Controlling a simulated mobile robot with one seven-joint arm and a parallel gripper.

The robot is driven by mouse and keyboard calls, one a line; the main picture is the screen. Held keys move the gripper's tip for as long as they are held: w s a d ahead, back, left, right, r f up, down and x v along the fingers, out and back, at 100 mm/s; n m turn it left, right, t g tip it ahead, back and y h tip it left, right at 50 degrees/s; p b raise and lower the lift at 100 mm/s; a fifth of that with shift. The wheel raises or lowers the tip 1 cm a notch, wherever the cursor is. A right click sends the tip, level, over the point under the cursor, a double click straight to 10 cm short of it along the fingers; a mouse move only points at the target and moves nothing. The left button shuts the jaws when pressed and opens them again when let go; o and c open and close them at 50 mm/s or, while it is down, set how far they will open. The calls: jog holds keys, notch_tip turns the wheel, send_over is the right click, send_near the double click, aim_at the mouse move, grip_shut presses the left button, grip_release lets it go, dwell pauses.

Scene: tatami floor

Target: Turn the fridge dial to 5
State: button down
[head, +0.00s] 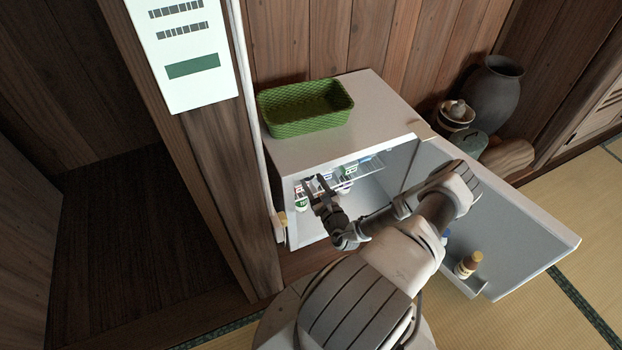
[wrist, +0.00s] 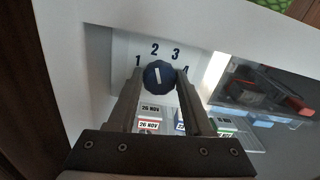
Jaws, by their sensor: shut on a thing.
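The fridge dial (wrist: 158,68) is a dark blue round knob with a white line, on a white plate in the fridge. The numbers 1, 2, 3 and 4 show around it in the wrist view; no 5 is visible. The white line stands nearly upright, toward about 2. My gripper (wrist: 159,80) has one finger on each side of the knob and is shut on it. In the head view my gripper (head: 317,190) reaches into the open white fridge (head: 375,95); the dial cannot be made out there.
The fridge door (head: 515,220) stands open to the right, with a brown bottle (head: 468,264) on its shelf. Small labelled containers (head: 302,198) stand inside near my gripper. A green basket (head: 305,122) sits on top. A wooden post (head: 215,150) is close on the left.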

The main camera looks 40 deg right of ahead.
jog(key=shift+m, duration=0.3)
jog(key=m, duration=0.5)
jog(key=m+p, duration=0.1)
jog(key=m, duration=1)
jog(key=shift+d+f, duration=0.15)
jog(key=shift+d, duration=0.1)
jog(key=m, duration=0.4)
jog(key=shift+f, duration=0.1)
jog(key=m+b, duration=0.1)
jog(key=m, duration=0.5)
jog(key=shift+m, duration=0.3)
jog(key=shift+c, duration=1.5)
grip_release()
